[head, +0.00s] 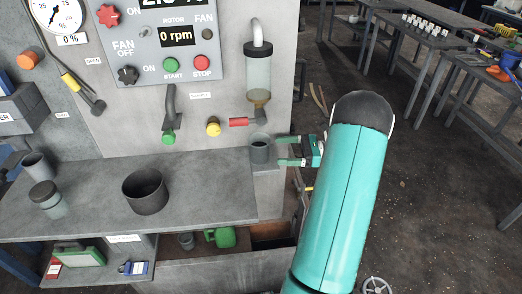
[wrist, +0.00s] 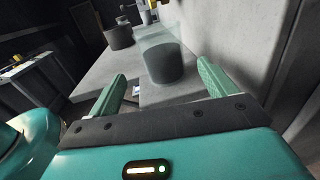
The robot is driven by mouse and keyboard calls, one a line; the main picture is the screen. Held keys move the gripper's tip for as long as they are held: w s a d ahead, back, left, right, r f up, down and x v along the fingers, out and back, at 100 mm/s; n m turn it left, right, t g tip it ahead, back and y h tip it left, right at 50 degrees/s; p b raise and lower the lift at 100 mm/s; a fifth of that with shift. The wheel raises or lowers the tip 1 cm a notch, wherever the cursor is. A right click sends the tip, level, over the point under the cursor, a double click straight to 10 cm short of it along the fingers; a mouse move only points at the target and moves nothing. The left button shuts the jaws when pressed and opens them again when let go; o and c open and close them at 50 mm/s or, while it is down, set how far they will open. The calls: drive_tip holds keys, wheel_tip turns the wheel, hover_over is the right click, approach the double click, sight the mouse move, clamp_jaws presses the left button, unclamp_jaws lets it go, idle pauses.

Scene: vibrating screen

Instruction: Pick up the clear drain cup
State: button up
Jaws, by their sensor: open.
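The clear drain cup (head: 260,148) stands on a small grey ledge at the right end of the bench, below the glass cylinder and its red-handled valve. Its lower part looks dark grey and its upper wall is see-through. My gripper (head: 285,150) is just to its right, with the green fingers pointing at it. In the wrist view the cup (wrist: 163,64) is ahead, beyond the tips of the open fingers (wrist: 162,82). The fingers are apart and nothing is between them. The cup is upright.
A dark pot (head: 146,192), a lidded jar (head: 47,200) and a grey cup (head: 37,166) stand on the bench (head: 215,190). The glass cylinder (head: 258,75) and red-handled valve (head: 240,122) hang above the cup. The panel wall rises close behind it.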

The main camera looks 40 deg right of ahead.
sight(262, 149)
drive_tip(key=shift+x, duration=1.15)
drive_tip(key=shift+w+a, duration=0.1)
drive_tip(key=shift+a, duration=0.1)
drive_tip(key=x, duration=0.5)
drive_tip(key=shift+w+d+f, duration=0.1)
drive_tip(key=shift+d, duration=0.05)
drive_tip(key=c, duration=1.3)
drive_tip(key=shift+o, duration=0.2)
